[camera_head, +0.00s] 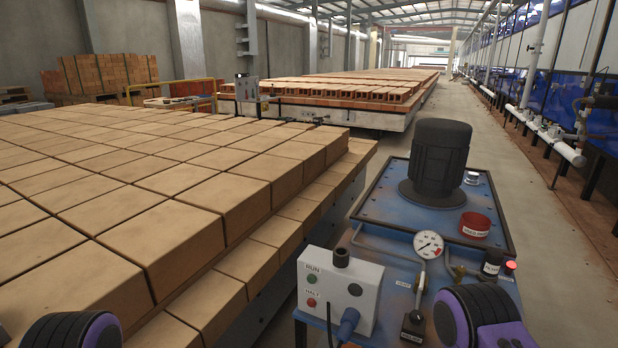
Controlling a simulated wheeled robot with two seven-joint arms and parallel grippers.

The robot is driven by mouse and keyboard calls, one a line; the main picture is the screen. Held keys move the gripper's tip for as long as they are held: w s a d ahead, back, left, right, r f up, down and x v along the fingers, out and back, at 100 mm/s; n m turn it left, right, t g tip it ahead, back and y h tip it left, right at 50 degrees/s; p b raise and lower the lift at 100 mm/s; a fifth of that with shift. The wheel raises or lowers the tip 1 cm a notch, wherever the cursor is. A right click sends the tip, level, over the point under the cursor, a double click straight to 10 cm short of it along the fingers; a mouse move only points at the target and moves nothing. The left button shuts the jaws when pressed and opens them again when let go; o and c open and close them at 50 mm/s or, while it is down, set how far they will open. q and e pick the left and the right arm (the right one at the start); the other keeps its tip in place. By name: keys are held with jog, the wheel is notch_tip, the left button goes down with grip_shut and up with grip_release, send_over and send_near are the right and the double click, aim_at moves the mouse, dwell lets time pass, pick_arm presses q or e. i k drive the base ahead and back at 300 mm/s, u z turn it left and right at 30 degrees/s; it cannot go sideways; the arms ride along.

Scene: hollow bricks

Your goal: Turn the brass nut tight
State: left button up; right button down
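A small brass-coloured fitting (458,271) sits on the blue hydraulic unit (385,222), just right of the gauge. It is too small to tell whether it is the brass nut, or how tight it sits. A round white pressure gauge (428,245) stands on a stem beside it. Black and purple parts of my two arms show at the bottom left and bottom right edges. Neither gripper shows in the head view. My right arm part hides some of the unit's near right corner.
A black motor (438,160) rises from the unit. A grey RUN/HALT box (340,288) stands at its near left, and a red cap (474,225) and red lamp (510,267) at its right. Stacked bricks (170,240) fill the left. The floor (545,230) at right is clear.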

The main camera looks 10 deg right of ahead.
aim_at(461, 270)
jog(key=z, duration=2.75)
jog(key=k, duration=0.35)
jog(key=u, duration=0.75)
